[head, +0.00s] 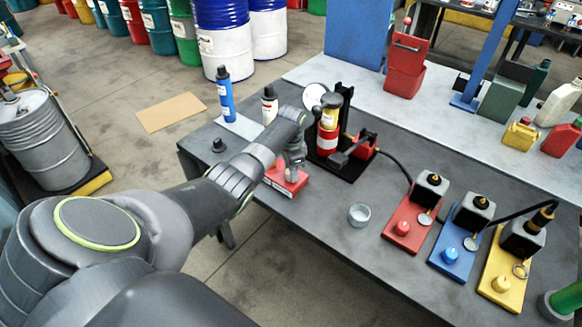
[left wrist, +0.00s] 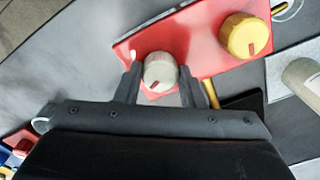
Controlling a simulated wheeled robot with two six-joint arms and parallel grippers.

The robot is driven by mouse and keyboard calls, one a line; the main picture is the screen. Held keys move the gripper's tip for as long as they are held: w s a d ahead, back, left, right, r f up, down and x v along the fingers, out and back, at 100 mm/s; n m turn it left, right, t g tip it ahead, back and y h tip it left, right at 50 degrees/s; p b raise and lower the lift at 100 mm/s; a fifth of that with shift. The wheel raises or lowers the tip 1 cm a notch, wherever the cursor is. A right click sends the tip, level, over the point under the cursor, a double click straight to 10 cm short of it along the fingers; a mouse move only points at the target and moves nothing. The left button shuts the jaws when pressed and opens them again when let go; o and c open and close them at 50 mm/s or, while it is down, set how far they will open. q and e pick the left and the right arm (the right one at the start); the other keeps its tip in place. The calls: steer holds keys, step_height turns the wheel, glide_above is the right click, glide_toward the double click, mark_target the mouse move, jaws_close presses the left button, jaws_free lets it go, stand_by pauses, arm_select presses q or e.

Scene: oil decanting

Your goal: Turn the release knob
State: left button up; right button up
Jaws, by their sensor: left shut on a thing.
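A red plate (left wrist: 206,25) on the table carries two round knobs in the left wrist view. A pale grey-white knob (left wrist: 160,71) with a red mark sits between the two fingers of my left gripper (left wrist: 159,84), which is shut on it. I take this to be the release knob. A yellow knob (left wrist: 244,36) with a red mark stands free on the same plate. In the head view my left gripper (head: 293,172) reaches down to the red plate (head: 288,187); my arm and gripper hide the knobs there. My right gripper is not in view.
A red-and-white cylinder (head: 328,130) with a black base stands just right of my gripper. A blue bottle (head: 226,94) stands left. A small metal cup (head: 359,214) and red, blue (head: 458,255) and yellow stations stand to the right. The table front is fairly clear.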

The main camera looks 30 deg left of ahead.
arm_select(q)
steer(key=m, duration=0.4)
steer(key=shift+w+r+m+p, duration=0.1)
steer(key=shift+m+p, duration=0.2)
steer(key=shift+m, duration=0.1)
stand_by(0.4)
steer(key=o, duration=1)
steer(key=shift+r+b, duration=0.35)
steer(key=shift+r, duration=8.35)
